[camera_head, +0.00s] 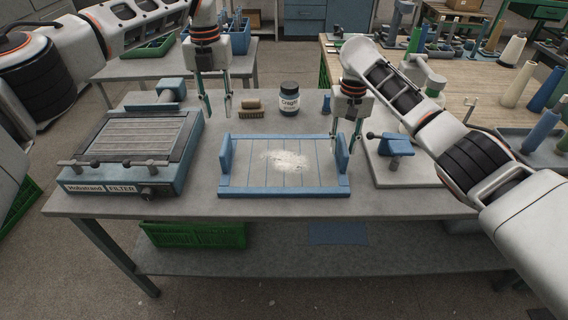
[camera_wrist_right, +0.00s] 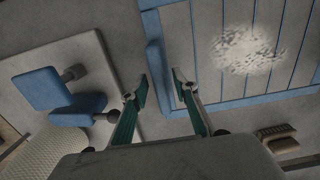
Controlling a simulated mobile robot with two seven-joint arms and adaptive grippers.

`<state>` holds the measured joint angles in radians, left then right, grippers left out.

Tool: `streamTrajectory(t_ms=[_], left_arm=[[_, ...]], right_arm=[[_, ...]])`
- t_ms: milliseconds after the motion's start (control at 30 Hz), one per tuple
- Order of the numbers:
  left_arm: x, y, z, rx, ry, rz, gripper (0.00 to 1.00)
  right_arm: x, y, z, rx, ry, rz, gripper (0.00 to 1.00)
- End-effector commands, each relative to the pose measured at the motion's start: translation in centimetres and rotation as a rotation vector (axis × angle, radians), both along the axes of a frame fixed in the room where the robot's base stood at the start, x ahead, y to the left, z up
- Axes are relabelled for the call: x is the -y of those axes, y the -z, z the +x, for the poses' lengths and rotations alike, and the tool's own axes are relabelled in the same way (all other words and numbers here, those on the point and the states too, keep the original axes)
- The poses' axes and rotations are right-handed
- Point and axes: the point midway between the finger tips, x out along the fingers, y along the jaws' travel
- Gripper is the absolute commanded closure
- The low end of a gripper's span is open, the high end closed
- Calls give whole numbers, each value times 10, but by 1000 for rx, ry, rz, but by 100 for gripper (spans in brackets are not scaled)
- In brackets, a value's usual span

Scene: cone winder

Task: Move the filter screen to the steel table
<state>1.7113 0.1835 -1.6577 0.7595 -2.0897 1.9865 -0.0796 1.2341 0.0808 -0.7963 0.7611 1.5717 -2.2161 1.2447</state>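A ribbed grey panel (camera_head: 136,134), which looks like the filter screen, lies in the blue-grey filter housing (camera_head: 122,186) at the left of the grey table (camera_head: 288,212). A blue-edged tray (camera_head: 284,191) with raised ends stands mid-table with white lint (camera_head: 284,161) on its slats. My left gripper (camera_head: 215,112) is open and empty above the table, between housing and tray. My right gripper (camera_head: 345,138) is open near the tray's right end. In the right wrist view, its fingertips (camera_wrist_right: 162,88) appear either side of the blue end wall (camera_wrist_right: 155,62); contact cannot be told.
Behind the tray are a brush (camera_head: 251,108) and a dark jar (camera_head: 289,99). A blue clamp-like fixture (camera_head: 396,146) on a pale plate stands right of my right gripper. Another grey table (camera_head: 110,70) holds crates behind. A wooden table (camera_head: 475,84) carries cones.

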Motion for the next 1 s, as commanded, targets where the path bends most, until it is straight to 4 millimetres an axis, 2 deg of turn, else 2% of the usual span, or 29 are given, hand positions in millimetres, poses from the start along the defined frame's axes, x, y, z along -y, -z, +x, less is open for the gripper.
streamTrajectory(t_ms=[167, 400, 600, 800, 1000], left_arm=[[0, -1, 0, -1, 0, 0, 71], [0, -1, 0, 0, 0, 0, 71], [0, -1, 0, 0, 0, 0, 71], [0, -1, 0, 0, 0, 0, 71], [0, -1, 0, 0, 0, 0, 71]], right_arm=[[-1, -20, 1, 4, -2, 1, 71], [0, -69, 3, 5, -2, 1, 71], [0, -103, 4, 3, -1, 0, 71], [0, -118, 4, 1, 0, 0, 71], [0, -119, 4, 1, 0, 0, 71]])
